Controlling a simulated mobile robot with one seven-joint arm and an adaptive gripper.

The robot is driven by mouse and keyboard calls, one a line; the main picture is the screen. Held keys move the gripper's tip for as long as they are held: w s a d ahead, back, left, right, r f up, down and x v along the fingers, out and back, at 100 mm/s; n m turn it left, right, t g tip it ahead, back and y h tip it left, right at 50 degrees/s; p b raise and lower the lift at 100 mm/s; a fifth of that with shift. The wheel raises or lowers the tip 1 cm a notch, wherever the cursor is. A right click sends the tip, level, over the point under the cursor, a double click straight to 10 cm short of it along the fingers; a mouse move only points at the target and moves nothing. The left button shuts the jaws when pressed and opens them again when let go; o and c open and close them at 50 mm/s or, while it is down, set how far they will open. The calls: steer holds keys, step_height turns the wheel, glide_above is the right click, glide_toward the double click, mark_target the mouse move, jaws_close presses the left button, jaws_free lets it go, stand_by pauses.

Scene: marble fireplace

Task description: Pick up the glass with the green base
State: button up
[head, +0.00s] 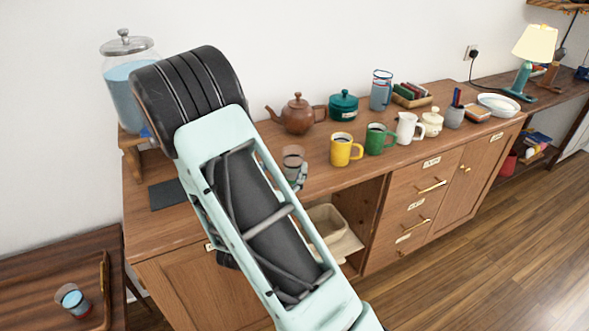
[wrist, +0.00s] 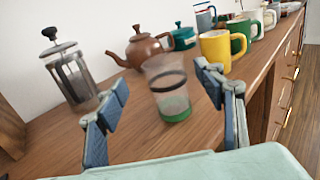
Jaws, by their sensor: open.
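The clear glass with a green base (wrist: 175,113) and a dark band stands upright on the wooden counter in the wrist view. In the head view its upper part (head: 292,153) shows just past my arm, and its base is hidden. My gripper (wrist: 163,80) is open and empty in the wrist view. One finger is to the left of the glass and the other to its right, with the glass a little beyond the fingertips. No contact shows. In the head view my arm hides most of the gripper; a fingertip shows beside the glass.
A yellow mug (wrist: 215,50) stands close behind the right finger, with a green mug (wrist: 240,37) beyond. A brown teapot (wrist: 142,48) is behind the glass. A French press (wrist: 70,75) stands at left. Another glass (head: 72,299) sits on a tray at lower left.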

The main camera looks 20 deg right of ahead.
mark_target(290, 159)
steer(key=x, duration=0.6)
steer(key=shift+w+d+r, duration=0.1)
steer(key=shift+d, duration=0.3)
jaws_close()
